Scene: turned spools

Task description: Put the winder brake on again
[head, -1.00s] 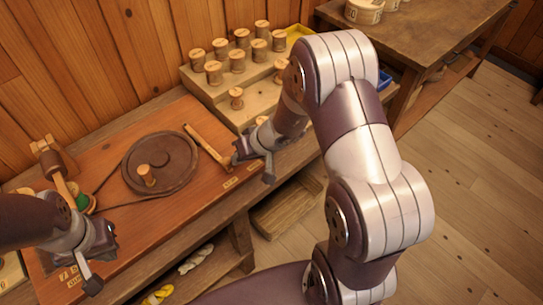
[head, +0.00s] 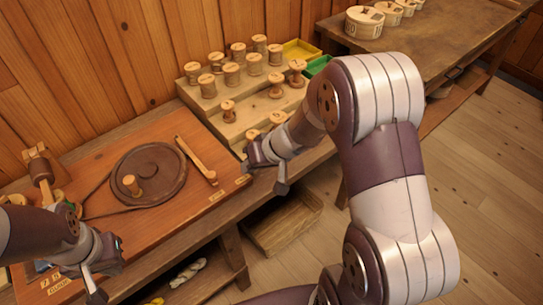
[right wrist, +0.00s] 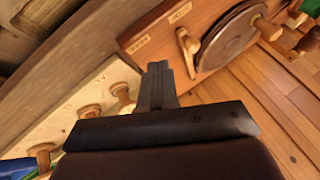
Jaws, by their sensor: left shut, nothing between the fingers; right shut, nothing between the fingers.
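The winder's reddish wooden board (head: 112,222) lies on the bench, with a dark round wheel (head: 160,172) bearing a wooden peg. The brake is probably the pale wooden lever (head: 197,161) to the right of the wheel; it also shows in the right wrist view (right wrist: 187,50). A gap shows between lever and wheel along most of its length. Two small labels (head: 242,180) sit by its near end. My right gripper (head: 252,158) is shut and empty, right of the lever and apart from it. My left gripper (head: 116,246) is shut and empty over the board's near left part.
A stepped wooden rack (head: 222,127) with several spools stands right of the board, close to my right gripper. A wooden post (head: 40,172) rises at the board's left.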

